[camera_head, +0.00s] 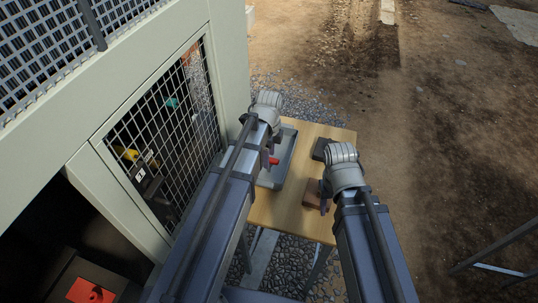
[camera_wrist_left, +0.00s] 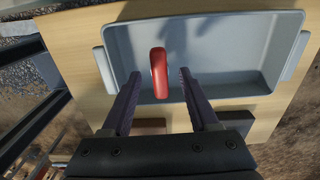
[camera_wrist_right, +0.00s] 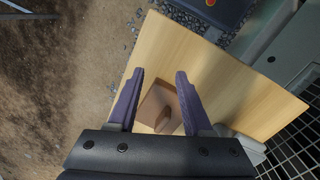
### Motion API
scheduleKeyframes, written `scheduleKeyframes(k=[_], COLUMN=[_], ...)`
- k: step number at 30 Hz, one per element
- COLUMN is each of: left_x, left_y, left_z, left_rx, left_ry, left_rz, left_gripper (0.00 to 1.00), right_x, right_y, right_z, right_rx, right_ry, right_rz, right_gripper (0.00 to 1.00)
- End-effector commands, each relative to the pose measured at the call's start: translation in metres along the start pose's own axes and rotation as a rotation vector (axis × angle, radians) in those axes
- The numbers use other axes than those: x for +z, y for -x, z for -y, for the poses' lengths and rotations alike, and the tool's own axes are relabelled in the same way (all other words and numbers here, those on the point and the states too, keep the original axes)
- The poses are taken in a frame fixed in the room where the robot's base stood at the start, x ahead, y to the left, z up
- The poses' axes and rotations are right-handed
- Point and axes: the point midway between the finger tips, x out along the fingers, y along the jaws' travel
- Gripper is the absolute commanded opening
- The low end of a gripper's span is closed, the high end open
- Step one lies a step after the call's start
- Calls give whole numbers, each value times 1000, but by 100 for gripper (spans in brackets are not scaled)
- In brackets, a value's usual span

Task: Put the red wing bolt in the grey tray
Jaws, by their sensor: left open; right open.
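The red wing bolt (camera_head: 274,161) shows beside my left gripper (camera_head: 268,155) over the grey tray (camera_head: 284,165) on the wooden table. In the left wrist view the red wing bolt (camera_wrist_left: 158,72) appears between the fingertips of my left gripper (camera_wrist_left: 160,84), against the inside of the grey tray (camera_wrist_left: 112,50). The fingers are open, with gaps beside the bolt. I cannot tell whether it touches the tray floor. My right gripper (camera_wrist_right: 160,78) is open and empty above a brown block. In the head view my right gripper (camera_head: 324,198) is partly hidden by its arm.
The brown block (camera_head: 312,193) and a dark block (camera_head: 321,149) lie on the table (camera_head: 273,210) right of the tray. A chiller cabinet with a mesh door (camera_head: 165,135) stands close on the left. Gravel and bare dirt surround the table.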

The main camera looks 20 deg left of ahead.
Motion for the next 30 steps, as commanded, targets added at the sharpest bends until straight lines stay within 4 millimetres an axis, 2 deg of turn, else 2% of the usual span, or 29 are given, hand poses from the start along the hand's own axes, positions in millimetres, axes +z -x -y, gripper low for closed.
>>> scheduleKeyframes(k=[21,25,30], left_x=[0,0,0], left_y=[105,115,116], left_z=[0,0,0], left_rx=[0,0,0], left_ry=[0,0,0], left_rz=[0,0,0], left_gripper=[61,61,61], right_x=[6,7,7], right_y=[104,114,116], right_z=[-10,-11,-11], right_rx=[0,0,0], right_ry=[0,1,1], right_rz=[0,0,0], right_gripper=[50,50,50])
